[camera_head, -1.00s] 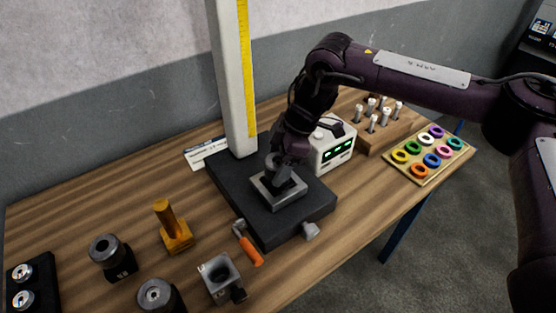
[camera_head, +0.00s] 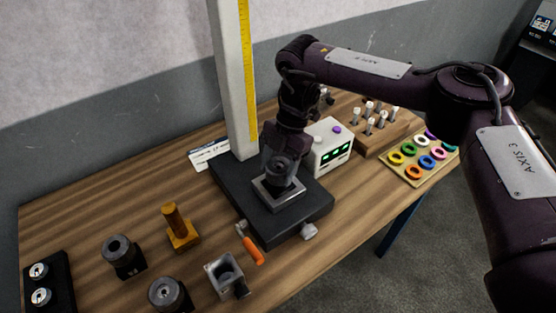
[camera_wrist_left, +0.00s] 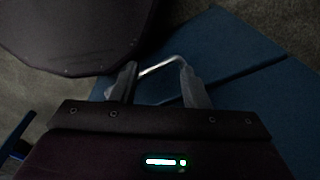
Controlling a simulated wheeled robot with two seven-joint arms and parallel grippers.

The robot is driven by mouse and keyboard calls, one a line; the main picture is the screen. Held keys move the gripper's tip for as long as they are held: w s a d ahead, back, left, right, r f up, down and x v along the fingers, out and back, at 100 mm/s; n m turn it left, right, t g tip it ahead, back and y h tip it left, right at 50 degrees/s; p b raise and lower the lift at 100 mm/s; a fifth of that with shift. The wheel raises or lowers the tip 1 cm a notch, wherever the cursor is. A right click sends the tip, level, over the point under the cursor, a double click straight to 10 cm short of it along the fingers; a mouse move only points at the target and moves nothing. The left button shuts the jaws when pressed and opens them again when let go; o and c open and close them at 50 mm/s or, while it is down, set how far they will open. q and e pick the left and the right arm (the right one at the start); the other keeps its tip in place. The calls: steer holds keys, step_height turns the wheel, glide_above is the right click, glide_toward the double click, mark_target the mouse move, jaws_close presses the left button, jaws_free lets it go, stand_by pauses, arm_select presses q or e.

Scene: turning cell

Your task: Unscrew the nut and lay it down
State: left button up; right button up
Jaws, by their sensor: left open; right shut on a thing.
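My right gripper (camera_head: 279,172) points down over the square grey metal fixture (camera_head: 270,197) on the black base plate. It is shut on a small, dark grey round piece at the fixture, which looks like the nut. The fingers hide most of this piece, and I cannot tell whether it is still on a thread.
A tall pale column (camera_head: 233,85) with a yellow scale rises behind the fixture. A white box (camera_head: 328,147) with a green display stands to its right. Coloured rings fill a tray (camera_head: 394,170).

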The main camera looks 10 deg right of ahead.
steer(key=shift+n, duration=0.4)
steer(key=shift+w+r+n+g+h+p, duration=0.1)
steer(key=shift+r+n+g+h+p, duration=0.15)
steer(key=shift+n+p, duration=0.35)
steer(key=shift+r+n+g+h+p, duration=0.1)
steer(key=shift+n+g+h+p, duration=0.2)
steer(key=shift+n+p, duration=0.9)
steer(key=shift+f+n+h, duration=0.2)
steer(key=shift+n+h, duration=0.05)
steer(key=shift+n, duration=0.35)
steer(key=shift+f+n, duration=0.1)
steer(key=shift+n, duration=0.4)
steer(key=shift+n+g+h, duration=0.25)
steer(key=shift+n+h, duration=0.35)
steer(key=shift+n, duration=1.1)
steer(key=shift+h, duration=0.3)
